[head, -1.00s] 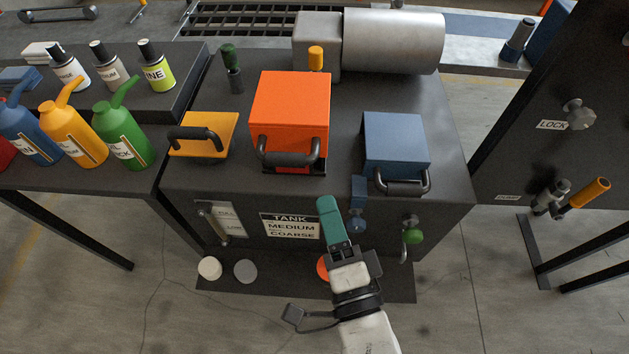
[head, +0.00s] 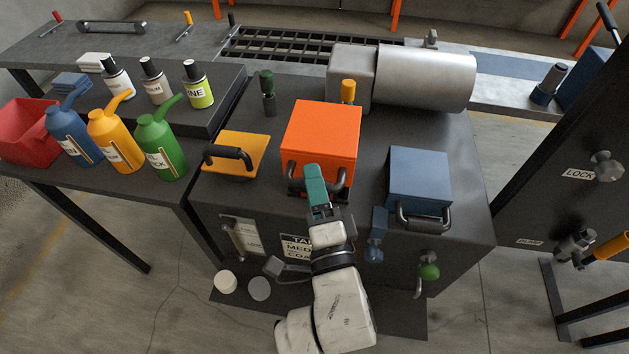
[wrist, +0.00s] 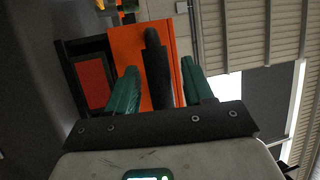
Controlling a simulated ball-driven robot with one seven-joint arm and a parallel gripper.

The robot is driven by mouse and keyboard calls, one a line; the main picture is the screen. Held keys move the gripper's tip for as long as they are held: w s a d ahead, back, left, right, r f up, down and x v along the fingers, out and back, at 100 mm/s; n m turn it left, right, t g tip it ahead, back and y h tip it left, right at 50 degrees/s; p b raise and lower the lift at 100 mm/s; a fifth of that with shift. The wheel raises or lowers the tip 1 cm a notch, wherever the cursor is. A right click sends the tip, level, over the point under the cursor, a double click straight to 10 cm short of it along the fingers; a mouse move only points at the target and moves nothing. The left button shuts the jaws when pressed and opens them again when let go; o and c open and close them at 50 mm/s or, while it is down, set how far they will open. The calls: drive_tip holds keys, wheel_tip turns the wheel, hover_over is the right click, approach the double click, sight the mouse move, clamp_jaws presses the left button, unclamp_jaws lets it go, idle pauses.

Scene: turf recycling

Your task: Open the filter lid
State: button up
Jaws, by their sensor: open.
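An orange box-shaped lid (head: 322,132) with a dark bar handle (head: 341,183) on its front sits on top of the dark tank cabinet (head: 380,110). No label reading filter shows on it. My gripper (head: 314,172) has teal fingers and is in front of this handle, covering its middle. In the wrist view, the fingers are apart, one on each side of the dark handle (wrist: 157,70), with the orange lid (wrist: 131,62) behind. I cannot tell whether the fingers touch the handle. The lid looks down on the cabinet.
A yellow lid (head: 240,148) is to the left and a blue lid (head: 419,175) to the right, both with handles. A steel cylinder (head: 425,78) lies behind. Blue and green valve knobs (head: 429,271) are on the cabinet front. Bottles and cans (head: 160,150) stand on the left table.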

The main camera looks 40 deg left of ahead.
drive_tip(key=shift+w+a, duration=0.1)
drive_tip(key=shift+c, duration=0.3)
clamp_jaws()
idle(0.4)
